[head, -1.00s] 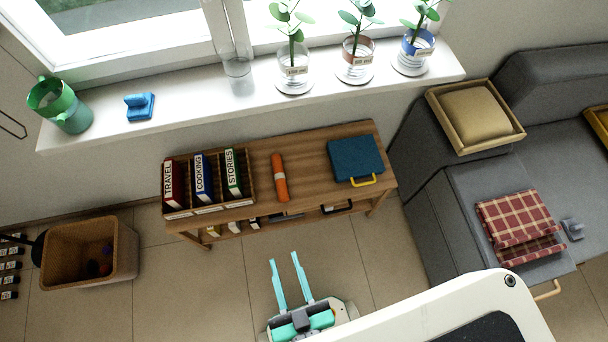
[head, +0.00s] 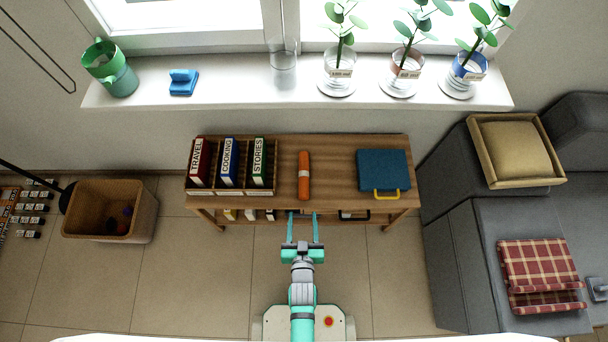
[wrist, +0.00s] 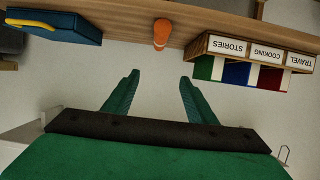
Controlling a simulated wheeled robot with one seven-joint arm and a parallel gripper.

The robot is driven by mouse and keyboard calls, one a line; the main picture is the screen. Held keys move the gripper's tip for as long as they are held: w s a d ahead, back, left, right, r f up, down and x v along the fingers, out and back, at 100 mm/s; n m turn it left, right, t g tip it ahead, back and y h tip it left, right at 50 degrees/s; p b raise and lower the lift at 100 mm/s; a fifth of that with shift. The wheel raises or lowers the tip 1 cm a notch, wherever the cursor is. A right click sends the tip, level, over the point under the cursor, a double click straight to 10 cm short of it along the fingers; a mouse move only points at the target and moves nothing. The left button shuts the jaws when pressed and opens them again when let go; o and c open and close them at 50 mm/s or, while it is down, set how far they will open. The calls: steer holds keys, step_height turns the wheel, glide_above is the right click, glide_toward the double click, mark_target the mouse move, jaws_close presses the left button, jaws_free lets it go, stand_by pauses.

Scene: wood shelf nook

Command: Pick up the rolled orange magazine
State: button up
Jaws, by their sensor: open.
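The rolled orange magazine (head: 304,178) lies on top of the wooden shelf unit (head: 335,170), between the book holder and the blue case, its long side running front to back. A lighter band wraps its middle. In the wrist view its near end (wrist: 161,33) shows at the top, beyond my fingers. My gripper (head: 302,216) is open and empty, in front of the unit's front edge, with its fingertips pointing towards the magazine. In the wrist view my gripper (wrist: 157,80) has its two fingers well apart, with the magazine ahead, roughly midway between them and not touched.
A holder with TRAVEL, COOKING and STORIES books (head: 229,164) stands left of the magazine. A blue case with a yellow handle (head: 383,170) lies to its right. A wicker basket (head: 108,210) and grey sofa (head: 445,240) flank open tiled floor. Potted plants line the windowsill (head: 235,90) above.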

glide_toward(304, 175)
steer(key=x, duration=0.5)
steer(key=shift+w+a, duration=0.1)
steer(key=shift+a, duration=0.15)
steer(key=shift+d+x, duration=0.2)
steer(key=shift+x, duration=2.7)
steer(key=shift+f, duration=0.1)
steer(key=shift+c, duration=0.4)
steer(key=c, duration=1.2)
steer(key=shift+o, duration=0.2)
